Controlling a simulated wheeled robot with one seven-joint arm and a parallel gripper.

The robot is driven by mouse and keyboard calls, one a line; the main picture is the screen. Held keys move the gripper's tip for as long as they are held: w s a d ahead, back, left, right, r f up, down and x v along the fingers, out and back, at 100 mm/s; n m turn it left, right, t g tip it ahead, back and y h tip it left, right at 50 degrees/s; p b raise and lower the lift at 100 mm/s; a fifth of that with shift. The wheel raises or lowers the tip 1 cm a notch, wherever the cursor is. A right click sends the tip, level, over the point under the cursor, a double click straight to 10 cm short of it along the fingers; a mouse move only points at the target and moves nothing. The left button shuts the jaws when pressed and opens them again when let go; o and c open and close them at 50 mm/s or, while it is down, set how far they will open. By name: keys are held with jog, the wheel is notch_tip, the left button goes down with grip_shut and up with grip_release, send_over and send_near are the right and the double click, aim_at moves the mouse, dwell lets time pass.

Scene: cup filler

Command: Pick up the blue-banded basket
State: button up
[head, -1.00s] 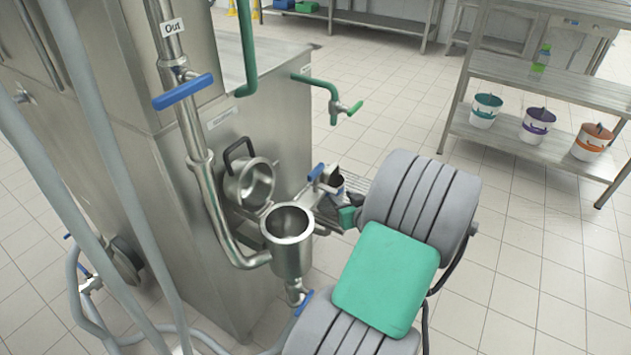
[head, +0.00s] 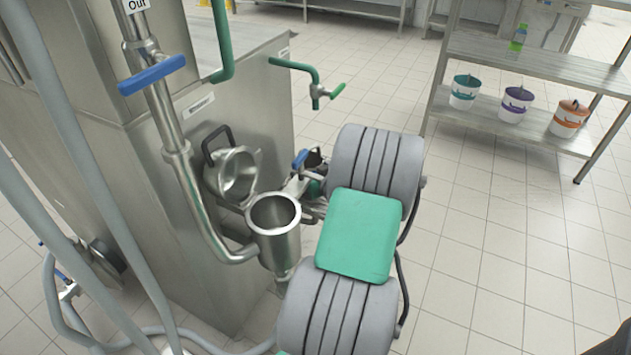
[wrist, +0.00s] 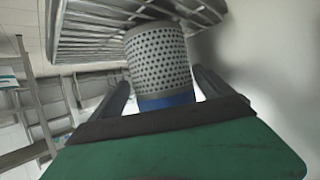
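The blue-banded basket (wrist: 158,60) is a grey perforated cylinder with a solid blue band at the end nearest my gripper in the wrist view. My gripper (wrist: 162,78) points at it, with dark fingers spread apart, one on each side. The fingertips are close to the basket's sides; contact is not clear. The basket's far end is by a grey slatted rack (wrist: 100,35). In the head view my arm hides most of the gripper, and the basket cannot be made out clearly.
A steel machine with an open-lidded cylindrical vessel (head: 274,212) stands just left of my arm. A blue-handled valve (head: 152,75) and a green pipe (head: 298,66) jut out from it. Several-coloured buckets, including a purple-banded one (head: 515,104), stand on a shelf at right. Floor at right is clear.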

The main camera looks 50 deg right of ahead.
jog(key=c, duration=1.3)
jog(key=shift+c, duration=0.9)
jog(key=shift+r, duration=0.15)
jog(key=shift+r+p, duration=0.3)
jog(key=shift+p, duration=0.05)
jog(key=s+a+p, duration=0.1)
jog(key=s+a, duration=0.2)
jog(key=s, duration=0.5)
jog(key=s+a, duration=0.4)
jog(key=s, duration=0.4)
jog(key=shift+s+p, duration=0.35)
jog(key=shift+p, duration=0.05)
